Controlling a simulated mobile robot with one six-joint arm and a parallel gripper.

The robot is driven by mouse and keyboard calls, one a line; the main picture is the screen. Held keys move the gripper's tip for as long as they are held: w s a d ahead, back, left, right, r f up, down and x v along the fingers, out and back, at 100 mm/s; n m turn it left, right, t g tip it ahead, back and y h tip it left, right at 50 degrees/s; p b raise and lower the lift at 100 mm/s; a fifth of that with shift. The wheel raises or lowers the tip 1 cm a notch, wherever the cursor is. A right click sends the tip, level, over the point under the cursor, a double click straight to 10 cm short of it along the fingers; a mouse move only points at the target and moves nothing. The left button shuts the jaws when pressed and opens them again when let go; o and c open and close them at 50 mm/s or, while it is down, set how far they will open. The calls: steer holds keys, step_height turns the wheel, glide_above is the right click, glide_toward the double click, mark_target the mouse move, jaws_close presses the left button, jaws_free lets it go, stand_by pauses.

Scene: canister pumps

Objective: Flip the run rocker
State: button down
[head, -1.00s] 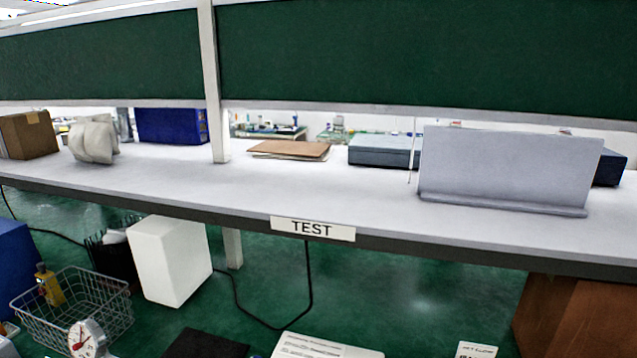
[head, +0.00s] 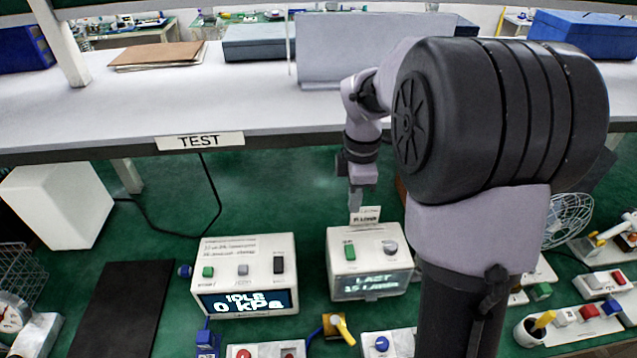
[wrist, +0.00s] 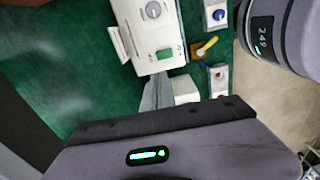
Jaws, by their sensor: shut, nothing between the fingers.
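A white control box (head: 365,265) stands on the green bench with a lit display reading "LAST" and a second line. Its top has a green rocker (head: 349,250) and a round grey knob (head: 390,248); the green rocker also shows in the wrist view (wrist: 164,54). A second white box (head: 245,270) to its left reads "IDLE 0 kPa" and carries a black rocker (head: 278,264) and green and grey buttons. The labels are too small to tell which rocker is run. My gripper (head: 355,205) is shut and empty, pointing down above and behind the right box, apart from it.
A small card (head: 366,215) stands behind the right box, close to my gripper. A shelf edge with a "TEST" label (head: 200,141) runs behind. A yellow-handled valve (head: 340,328) and small button boxes sit in front. A black mat (head: 120,305) lies at left.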

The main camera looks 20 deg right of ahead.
mark_target(350, 248)
steer(key=shift+d+f, duration=0.15)
step_height(350, 248, down, 14)
steer(key=b, duration=0.6)
steer(key=shift+w+f, duration=0.1)
steer(key=shift+f, duration=0.1)
stand_by(0.4)
steer(key=shift+s+a+r, duration=0.2)
steer(key=shift+s+r, duration=0.05)
steer(key=shift+s, duration=0.5)
